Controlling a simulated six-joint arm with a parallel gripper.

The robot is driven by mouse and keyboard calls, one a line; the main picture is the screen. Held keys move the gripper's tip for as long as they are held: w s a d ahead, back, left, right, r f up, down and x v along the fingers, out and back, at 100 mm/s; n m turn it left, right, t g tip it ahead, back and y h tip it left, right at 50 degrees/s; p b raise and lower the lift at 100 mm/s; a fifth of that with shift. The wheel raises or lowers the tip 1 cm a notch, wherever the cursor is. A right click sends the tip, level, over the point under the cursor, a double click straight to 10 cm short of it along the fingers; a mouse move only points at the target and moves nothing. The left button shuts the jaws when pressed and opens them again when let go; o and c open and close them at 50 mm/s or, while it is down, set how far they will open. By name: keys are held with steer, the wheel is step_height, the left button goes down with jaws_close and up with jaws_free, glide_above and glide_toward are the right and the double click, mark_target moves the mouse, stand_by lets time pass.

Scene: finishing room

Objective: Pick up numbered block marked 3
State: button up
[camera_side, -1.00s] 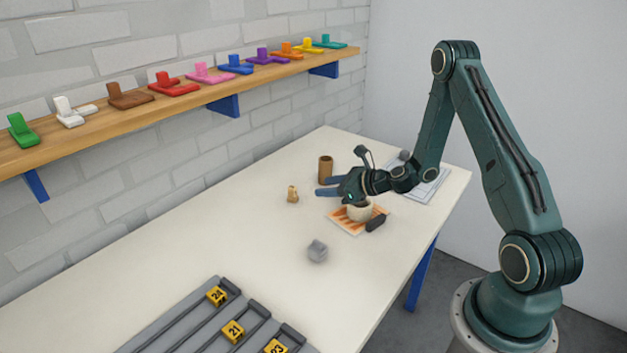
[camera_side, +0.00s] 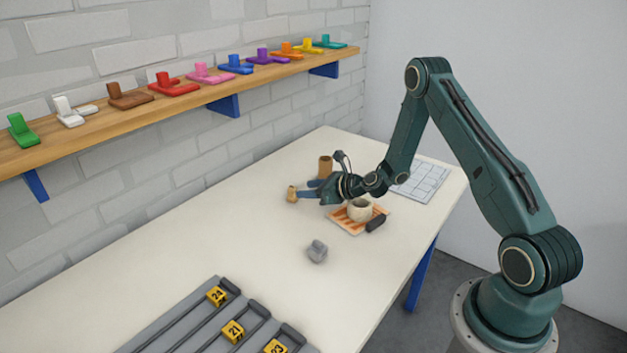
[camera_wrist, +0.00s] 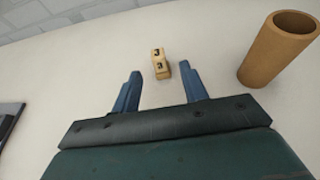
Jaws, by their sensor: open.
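The numbered block (camera_wrist: 160,66) is a small tan block with a dark 3 on it, standing on the white table. In the wrist view it sits just beyond and between the two blue fingers of my gripper (camera_wrist: 158,82). In the side view the block (camera_side: 291,194) is at the left end of my gripper (camera_side: 304,189), close to the fingertips. My gripper is open and empty, low over the table. I cannot tell from the side view whether a finger touches the block.
A brown cylinder (camera_side: 325,167) stands close behind my gripper, at the right in the wrist view (camera_wrist: 277,50). A cream cup (camera_side: 360,210) stands on an orange striped mat (camera_side: 345,224) beside a dark object (camera_side: 376,223). A grey object (camera_side: 317,251) lies nearer the camera.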

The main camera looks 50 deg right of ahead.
mark_target(295, 190)
steer(key=shift+x, duration=0.85)
steer(key=shift+w, duration=0.1)
steer(key=shift+x, duration=2.5)
steer(key=shift+a, duration=0.1)
jaws_close()
